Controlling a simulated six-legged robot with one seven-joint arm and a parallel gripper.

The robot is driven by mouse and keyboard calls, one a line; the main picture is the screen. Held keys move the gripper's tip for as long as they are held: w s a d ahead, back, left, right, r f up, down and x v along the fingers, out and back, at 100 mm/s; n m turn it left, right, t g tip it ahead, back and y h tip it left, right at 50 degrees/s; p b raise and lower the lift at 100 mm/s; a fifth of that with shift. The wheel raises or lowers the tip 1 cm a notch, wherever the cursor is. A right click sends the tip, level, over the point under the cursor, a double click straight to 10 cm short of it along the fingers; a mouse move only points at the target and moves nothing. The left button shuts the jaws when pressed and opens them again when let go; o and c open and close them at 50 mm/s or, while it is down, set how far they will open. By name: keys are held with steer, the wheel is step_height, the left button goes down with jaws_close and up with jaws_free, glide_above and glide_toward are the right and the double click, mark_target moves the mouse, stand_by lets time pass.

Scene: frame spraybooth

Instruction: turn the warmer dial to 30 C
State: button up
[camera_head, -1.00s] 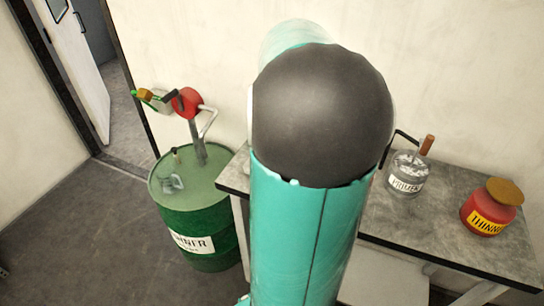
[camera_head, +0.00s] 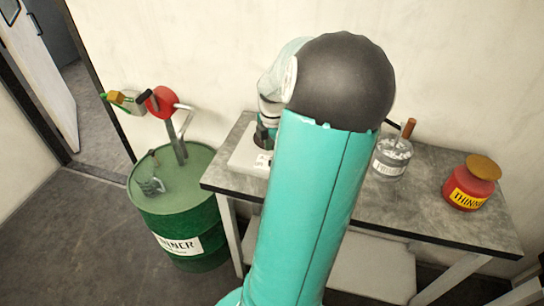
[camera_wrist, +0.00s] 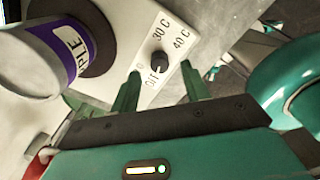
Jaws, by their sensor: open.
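The white warmer (camera_wrist: 115,20) fills the upper middle of the wrist view; in the head view its corner (camera_head: 243,158) shows on the bench, mostly behind my arm. Its dark round dial (camera_wrist: 158,62) has 30 C and 40 C printed above it and OFF below. A pale mark on the dial seems to face the OFF side. My gripper (camera_wrist: 160,72) is open, its two green fingers on either side of the dial in the picture. I cannot tell whether they touch it. A can with a purple label (camera_wrist: 50,55) stands on the warmer's dark round plate (camera_wrist: 100,45).
The grey bench (camera_head: 425,215) stands along the wall. A primer jar (camera_head: 391,158) and a red thinner container (camera_head: 472,185) stand on its right part. A green drum (camera_head: 180,215) with a red pump (camera_head: 160,101) is left of the bench.

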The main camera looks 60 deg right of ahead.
steer(key=shift+f, duration=1.65)
steer(key=c, duration=1)
